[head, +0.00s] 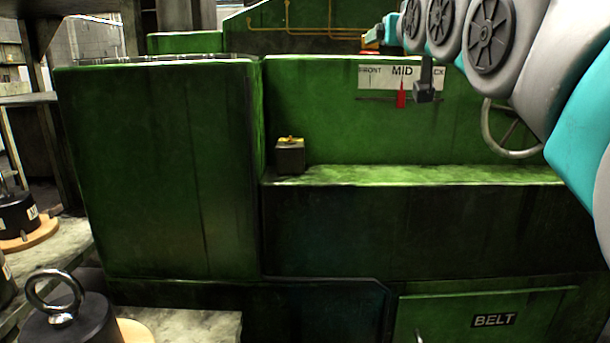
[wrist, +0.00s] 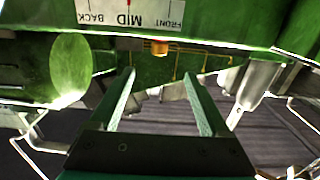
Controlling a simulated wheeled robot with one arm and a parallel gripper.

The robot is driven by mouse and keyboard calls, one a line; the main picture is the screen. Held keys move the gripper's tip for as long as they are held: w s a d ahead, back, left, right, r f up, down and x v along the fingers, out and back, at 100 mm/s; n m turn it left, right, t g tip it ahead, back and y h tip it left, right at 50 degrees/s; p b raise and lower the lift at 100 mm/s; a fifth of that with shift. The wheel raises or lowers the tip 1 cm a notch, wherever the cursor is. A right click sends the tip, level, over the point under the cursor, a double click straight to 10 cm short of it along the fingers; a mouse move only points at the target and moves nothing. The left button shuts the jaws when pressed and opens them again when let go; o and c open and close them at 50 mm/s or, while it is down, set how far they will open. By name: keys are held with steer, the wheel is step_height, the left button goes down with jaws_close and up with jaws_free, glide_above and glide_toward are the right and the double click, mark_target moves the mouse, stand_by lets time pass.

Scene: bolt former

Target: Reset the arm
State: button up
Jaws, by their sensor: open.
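My arm reaches in from the right of the head view, in grey and teal links, across the upper right of the green machine (head: 160,170). My gripper (wrist: 159,75) shows in the wrist view with two green fingers apart and nothing between them. In the head view the gripper's fingers cannot be made out clearly behind the arm links. A white scale plate (head: 372,78) marked FRONT, MID and BACK is on the machine's face, with a red pointer (head: 401,95) near MID. The plate also shows at the top of the wrist view (wrist: 100,12).
A small dark box (head: 290,158) with a yellow top stands on the machine's ledge (head: 400,175). A handwheel (head: 512,150) is close below the arm. Black weights with eye rings (head: 60,320) stand at the lower left. A panel marked BELT (head: 493,320) is low right.

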steer(key=s+f+g, duration=0.3)
steer(key=s+f, duration=0.1)
steer(key=f, duration=0.7)
steer(key=s+f+g, duration=0.3)
steer(key=f+g, duration=0.1)
steer(key=f, duration=0.8)
steer(key=s+f+g, duration=0.3)
steer(key=s+f, duration=0.1)
steer(key=f, duration=0.7)
steer(key=s+f+g, duration=0.4)
steer(key=s+f, duration=0.5)
steer(key=s, duration=0.4)
steer(key=s+f+g, duration=0.5)
steer(key=s+f, duration=0.5)
steer(key=s, duration=0.4)
steer(key=shift+f+g+p, duration=0.3)
